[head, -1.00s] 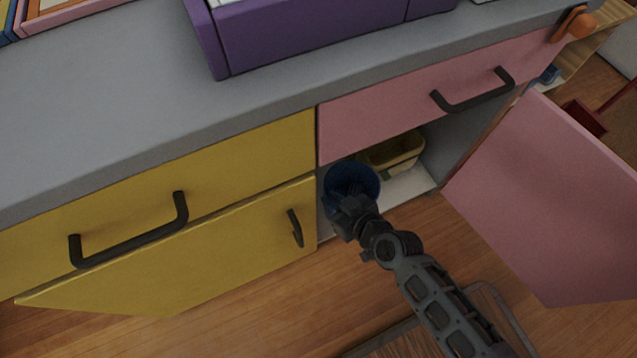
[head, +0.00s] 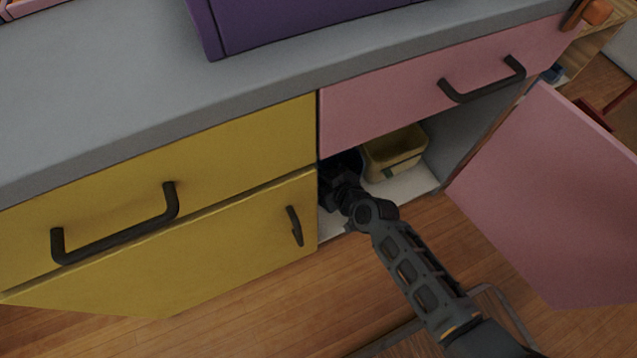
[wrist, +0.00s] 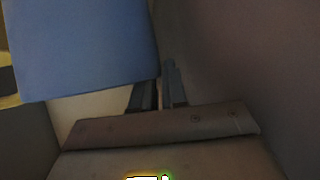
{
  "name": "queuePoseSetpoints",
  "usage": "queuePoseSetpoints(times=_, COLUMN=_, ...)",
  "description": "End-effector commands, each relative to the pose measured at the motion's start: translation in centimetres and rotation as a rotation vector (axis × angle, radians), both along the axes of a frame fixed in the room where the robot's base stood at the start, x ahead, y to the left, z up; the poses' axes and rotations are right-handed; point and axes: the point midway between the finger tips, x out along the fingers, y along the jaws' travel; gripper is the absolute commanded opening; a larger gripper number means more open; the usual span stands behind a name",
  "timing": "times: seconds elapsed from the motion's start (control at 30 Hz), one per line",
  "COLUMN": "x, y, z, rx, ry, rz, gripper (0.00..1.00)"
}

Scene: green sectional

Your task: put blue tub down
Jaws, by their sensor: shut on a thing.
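The blue tub (head: 352,158) is inside the open cabinet with the pink door, near its left wall, mostly hidden behind my gripper and in shadow. In the wrist view the tub (wrist: 80,45) fills the upper left as a plain blue wall. My gripper (head: 337,180) is inside the cabinet opening, shut on the tub. Its dark fingers (wrist: 158,88) show at the tub's lower right edge in the wrist view. I cannot tell whether the tub's base touches the cabinet shelf (head: 408,188).
A yellow container (head: 393,153) stands on the shelf right of the tub. The pink door (head: 560,200) hangs open at the right. A yellow cabinet door (head: 200,245) stands ajar at the left. The pink drawer (head: 430,85) is directly above the opening.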

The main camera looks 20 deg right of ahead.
Motion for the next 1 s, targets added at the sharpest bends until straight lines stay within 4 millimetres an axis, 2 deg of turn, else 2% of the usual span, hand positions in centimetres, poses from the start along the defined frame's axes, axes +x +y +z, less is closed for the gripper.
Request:
queuePoseSetpoints(times=0.03, x=0.0, y=0.0, z=-1.6, rx=0.000, ry=0.002, rz=0.000, gripper=0.00)
queuePoseSetpoints(times=0.2, x=0.0, y=0.0, z=-3.7, rx=0.000, ry=0.001, rz=0.000, gripper=0.00)
queuePoseSetpoints(times=0.67, x=0.4, y=0.0, z=-4.1, rx=0.000, ry=0.001, rz=0.000, gripper=0.00)
queuePoseSetpoints(times=0.7, x=0.3, y=0.0, z=-4.2, rx=0.000, ry=0.001, rz=0.000, gripper=0.13)
queuePoseSetpoints(times=1.0, x=0.3, y=0.0, z=-4.1, rx=0.000, ry=0.001, rz=0.000, gripper=0.39)
